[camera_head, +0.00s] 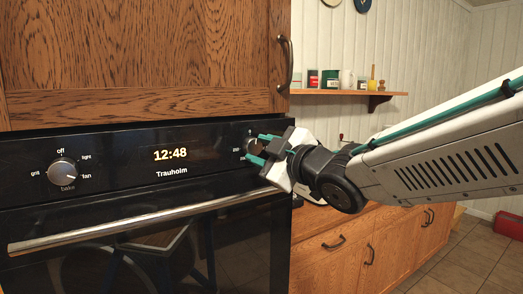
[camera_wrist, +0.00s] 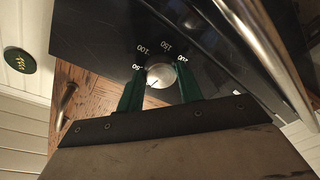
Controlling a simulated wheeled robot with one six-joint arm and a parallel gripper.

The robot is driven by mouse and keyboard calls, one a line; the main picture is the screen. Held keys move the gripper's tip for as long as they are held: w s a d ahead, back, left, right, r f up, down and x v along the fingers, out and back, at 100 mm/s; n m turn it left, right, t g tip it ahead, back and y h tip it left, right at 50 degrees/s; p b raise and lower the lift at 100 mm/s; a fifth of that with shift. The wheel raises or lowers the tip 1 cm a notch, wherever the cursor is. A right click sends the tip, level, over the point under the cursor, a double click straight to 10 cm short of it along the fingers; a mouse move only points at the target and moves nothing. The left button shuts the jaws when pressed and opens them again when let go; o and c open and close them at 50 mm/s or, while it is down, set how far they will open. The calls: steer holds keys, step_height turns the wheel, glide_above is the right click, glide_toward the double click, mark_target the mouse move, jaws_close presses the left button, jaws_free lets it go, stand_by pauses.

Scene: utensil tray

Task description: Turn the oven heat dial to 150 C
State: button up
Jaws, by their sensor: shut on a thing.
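The heat dial (camera_wrist: 160,76) is a round silver knob on the oven's black panel, between my two green fingers in the wrist view. My gripper (camera_wrist: 161,84) is shut on it, one finger at each side. The marks 50, 100, 150 and 200 show around the dial. A thin dark line on its face points to the lower left of the picture, close to the 50 side and away from 150. In the head view my gripper (camera_head: 259,148) reaches the panel's right end and largely hides the dial.
The oven panel (camera_head: 120,183) also bears a mode dial (camera_head: 62,172) on the left and a clock display (camera_head: 170,154) reading 12:48. The oven's metal door handle (camera_head: 140,225) runs below. A wooden cabinet (camera_head: 140,50) is above, and a shelf (camera_head: 345,93) with jars is to the right.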

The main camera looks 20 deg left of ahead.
steer(key=m, duration=0.4)
steer(key=shift+f+m+t, duration=0.1)
steer(key=shift+m+t, duration=0.2)
steer(key=m, duration=0.4)
steer(key=shift+s+a+t, duration=0.1)
steer(key=shift+t, duration=0.2)
steer(key=m, duration=0.4)
steer(key=shift+s+m+t, duration=0.1)
steer(key=shift+m+t, duration=0.3)
steer(key=m, duration=0.4)
steer(key=shift+s+a, duration=0.1)
steer(key=shift+a, duration=0.05)
steer(key=m, duration=0.4)
steer(key=m+t+h, duration=0.1)
steer(key=m, duration=0.3)
steer(key=shift+s+a+t+h, duration=0.1)
steer(key=shift+t+h, duration=0.2)
steer(key=m, duration=0.3)
steer(key=m+h, duration=0.1)
steer(key=m, duration=0.3)
steer(key=shift+r+m, duration=0.2)
steer(key=shift+m, duration=0.1)
steer(key=o, duration=1)
